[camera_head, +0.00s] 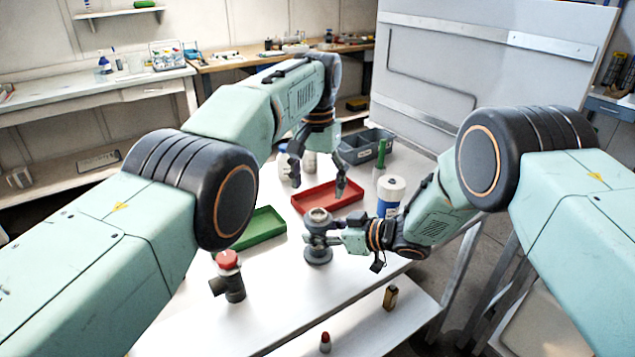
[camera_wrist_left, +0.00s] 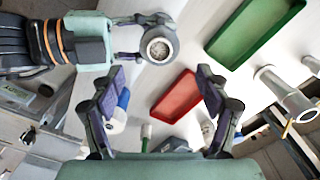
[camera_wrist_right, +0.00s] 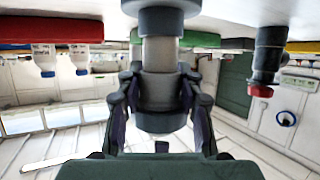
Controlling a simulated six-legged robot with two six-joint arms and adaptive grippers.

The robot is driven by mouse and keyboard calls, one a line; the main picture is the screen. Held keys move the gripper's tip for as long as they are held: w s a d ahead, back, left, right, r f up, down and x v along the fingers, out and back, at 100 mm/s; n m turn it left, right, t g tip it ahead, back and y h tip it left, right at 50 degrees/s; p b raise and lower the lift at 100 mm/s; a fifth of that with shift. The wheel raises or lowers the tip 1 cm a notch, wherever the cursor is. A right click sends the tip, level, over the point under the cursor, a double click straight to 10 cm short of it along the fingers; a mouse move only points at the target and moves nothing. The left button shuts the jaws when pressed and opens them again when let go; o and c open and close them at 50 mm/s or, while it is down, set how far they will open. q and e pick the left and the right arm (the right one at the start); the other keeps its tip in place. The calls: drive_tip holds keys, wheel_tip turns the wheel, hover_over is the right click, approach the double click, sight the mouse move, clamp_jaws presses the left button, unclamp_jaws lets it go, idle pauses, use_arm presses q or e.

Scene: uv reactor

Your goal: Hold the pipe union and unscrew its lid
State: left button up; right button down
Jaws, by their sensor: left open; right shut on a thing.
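The dark grey pipe union (camera_head: 318,250) stands upright on the white table. My right gripper (camera_head: 338,238) is shut on its upper body from the right side. In the right wrist view, which shows the table at the top, the fingers sit on either side of the union (camera_wrist_right: 160,90). My left gripper (camera_head: 319,184) is open and empty, pointing down above the red tray, behind and above the union. In the left wrist view, the union's round top (camera_wrist_left: 158,47) lies beyond the open fingers. Whether its lid is a separate part cannot be told.
A red tray (camera_head: 345,203) lies behind the union and a green tray (camera_head: 262,240) to its left. A red-capped pipe fitting (camera_head: 230,278) stands front left. A blue-and-white container (camera_head: 391,190) stands behind my right gripper. A brass block (camera_head: 390,297) is nearer the front.

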sight(318, 213)
use_arm(q)
drive_tip(key=shift+m, duration=0.9)
drive_tip(key=shift+f+m, duration=0.25)
drive_tip(key=shift+m, duration=0.05)
wheel_tip(318, 213, down, 8)
drive_tip(key=shift+r, duration=0.2)
drive_tip(key=shift+c, duration=0.5)
